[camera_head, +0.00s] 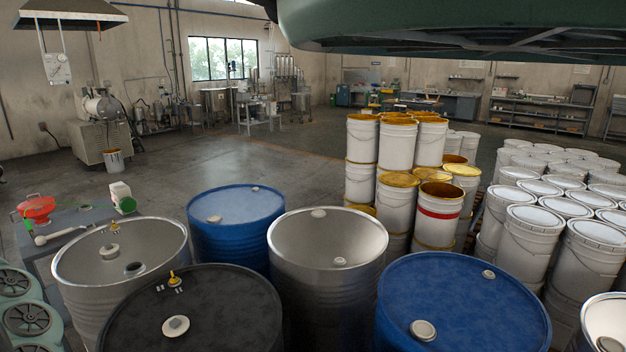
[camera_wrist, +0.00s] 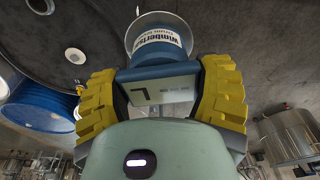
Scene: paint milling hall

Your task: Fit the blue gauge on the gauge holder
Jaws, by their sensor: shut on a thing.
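In the wrist view my gripper (camera_wrist: 158,78) has its two ribbed yellow fingers on either side of a blue gauge (camera_wrist: 152,50). It is shut on the gauge. The gauge has a blue body with a white lettered label and a pale panel with a dark L-shaped mark facing the camera. A round grey rim shows behind the gauge; I cannot tell whether it belongs to it. The gripper and gauge do not show in the head view. I cannot make out the gauge holder for certain in either view.
In the head view, a black drum (camera_head: 225,315), blue drums (camera_head: 460,300) and steel drums (camera_head: 328,245) stand close together in front. A grey table (camera_head: 92,215) with a red funnel (camera_head: 36,208) is at left. White pails (camera_head: 590,255) fill the right. Floor behind is open.

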